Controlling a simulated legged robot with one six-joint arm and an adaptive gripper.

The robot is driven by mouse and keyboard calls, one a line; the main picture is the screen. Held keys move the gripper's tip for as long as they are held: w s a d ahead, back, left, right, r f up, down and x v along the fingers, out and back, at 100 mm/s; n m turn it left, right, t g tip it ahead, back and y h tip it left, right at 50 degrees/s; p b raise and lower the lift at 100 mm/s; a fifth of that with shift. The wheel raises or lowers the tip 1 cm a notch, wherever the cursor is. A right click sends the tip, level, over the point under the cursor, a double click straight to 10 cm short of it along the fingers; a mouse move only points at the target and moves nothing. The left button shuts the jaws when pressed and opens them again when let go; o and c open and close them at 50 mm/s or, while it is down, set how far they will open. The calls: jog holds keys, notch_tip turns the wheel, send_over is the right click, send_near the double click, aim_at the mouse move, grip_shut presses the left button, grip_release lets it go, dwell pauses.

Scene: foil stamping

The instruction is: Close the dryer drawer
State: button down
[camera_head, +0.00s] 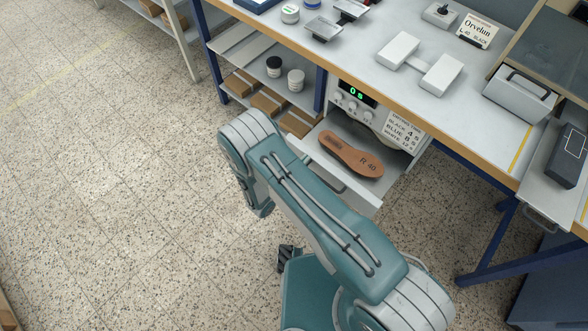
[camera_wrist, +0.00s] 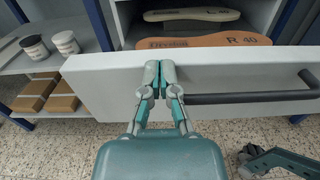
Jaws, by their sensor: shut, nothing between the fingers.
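The dryer (camera_head: 352,109) is a pale unit under the worktable, with a green "0 s" display. Its drawer (camera_head: 364,195) stands pulled out, holding a brown insole (camera_head: 350,155) marked R 40. In the wrist view the white drawer front (camera_wrist: 225,73) spans the picture, with a dark bar handle (camera_wrist: 250,98) on its right part. My gripper (camera_wrist: 158,72) is shut and empty, in front of the drawer face, left of the handle. Whether the fingertips touch the face is unclear. In the head view my arm hides the gripper and part of the drawer front.
A second insole (camera_wrist: 192,15) marked L 40 lies farther back. Left of the dryer, a shelf holds two jars (camera_wrist: 35,46) and brown boxes (camera_wrist: 30,104). Blue table legs (camera_head: 320,89) stand beside the dryer. The floor (camera_head: 110,200) at left is clear.

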jog(key=x, duration=1.8)
jog(key=shift+w+d, duration=0.25)
jog(key=shift+w, duration=0.6)
jog(key=shift+d+r, duration=0.1)
jog(key=shift+d, duration=0.05)
jog(key=shift+s+a, duration=0.25)
jog(key=shift+a, duration=0.15)
jog(key=v, duration=1.3)
jog(key=shift+a+f, duration=0.2)
jog(key=shift+f, duration=0.05)
jog(key=shift+s, duration=0.25)
jog(key=shift+d, duration=0.1)
jog(key=shift+r, duration=0.1)
